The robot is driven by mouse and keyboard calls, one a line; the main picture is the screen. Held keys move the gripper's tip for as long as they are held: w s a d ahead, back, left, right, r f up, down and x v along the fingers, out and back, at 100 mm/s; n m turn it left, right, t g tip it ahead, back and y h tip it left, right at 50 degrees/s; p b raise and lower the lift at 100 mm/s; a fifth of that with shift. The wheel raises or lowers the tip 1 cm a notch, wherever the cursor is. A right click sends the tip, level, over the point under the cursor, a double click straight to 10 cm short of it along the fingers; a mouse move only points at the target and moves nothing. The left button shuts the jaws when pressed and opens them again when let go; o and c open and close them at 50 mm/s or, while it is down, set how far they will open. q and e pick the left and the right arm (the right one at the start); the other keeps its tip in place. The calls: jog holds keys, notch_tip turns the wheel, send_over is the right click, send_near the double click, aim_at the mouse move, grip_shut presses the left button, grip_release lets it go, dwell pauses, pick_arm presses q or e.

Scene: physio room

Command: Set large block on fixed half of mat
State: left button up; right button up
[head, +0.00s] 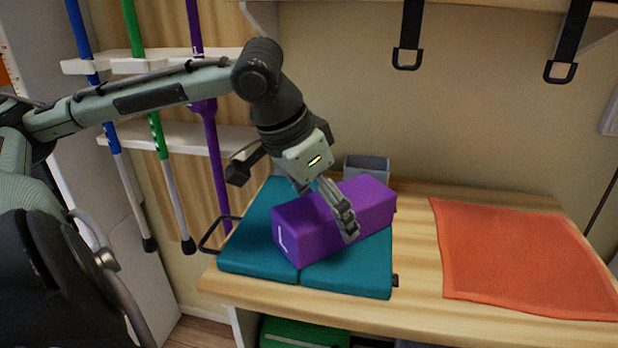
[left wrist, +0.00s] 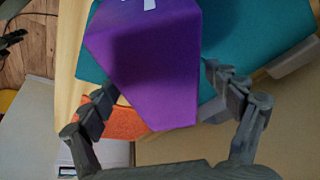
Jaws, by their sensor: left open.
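The large purple block (head: 335,215), with a white L on its end face, lies at an angle on the teal mat (head: 250,255). It spans the seam between the mat's two halves and seems to rest on both. My left gripper (head: 333,207) points down over the block, one finger against or close to its near side; the other finger is hidden. In the left wrist view the block (left wrist: 150,60) stands between the two spread fingers, with visible gaps beside it. Teal mat (left wrist: 245,40) shows behind it. My right gripper is not in view.
An orange cloth (head: 520,255) lies flat on the wooden table (head: 418,300), right of the mat. A grey bin (head: 367,166) stands behind the block. Crutches or poles (head: 165,165) hang on the left wall rack. Black straps (head: 409,40) hang above.

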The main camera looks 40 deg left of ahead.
pick_arm(q)
jog(key=shift+s+a+r+b, duration=0.1)
jog(key=shift+s+r+b, duration=0.2)
jog(key=shift+b, duration=0.1)
jog(key=p+v, duration=0.1)
jog(key=v, duration=0.7)
jog(key=shift+r, duration=0.4)
jog(key=shift+s+r, duration=0.3)
jog(key=shift+r, duration=0.2)
